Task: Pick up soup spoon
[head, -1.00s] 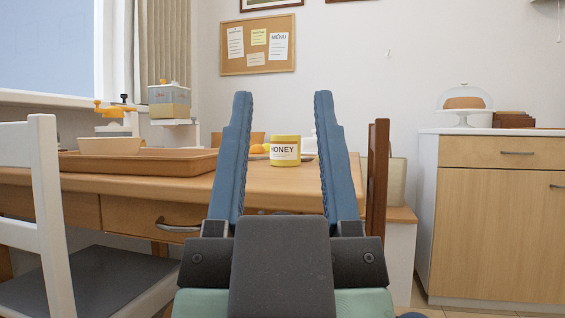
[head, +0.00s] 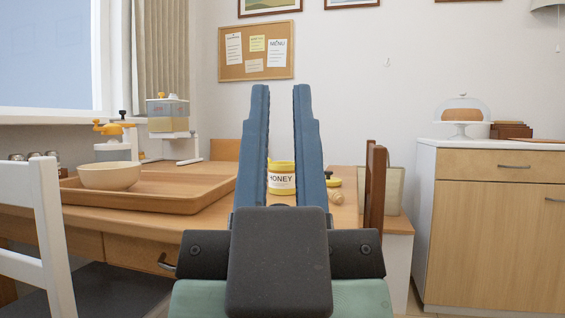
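My gripper (head: 281,92) stands upright in the middle of the head view, with two blue fingers. The fingers are partly open with a narrow gap, and nothing is held between them. Through the gap a yellow honey jar (head: 282,182) shows on the table behind. I cannot make out a soup spoon in this view; my gripper hides part of the tabletop.
A wooden table (head: 130,222) bears a wooden tray (head: 190,190) with a cream bowl (head: 110,176). White chair (head: 45,210) is at left, a brown chair (head: 375,195) at right. A wooden cabinet (head: 500,220) with a cake dome (head: 462,112) stands at far right.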

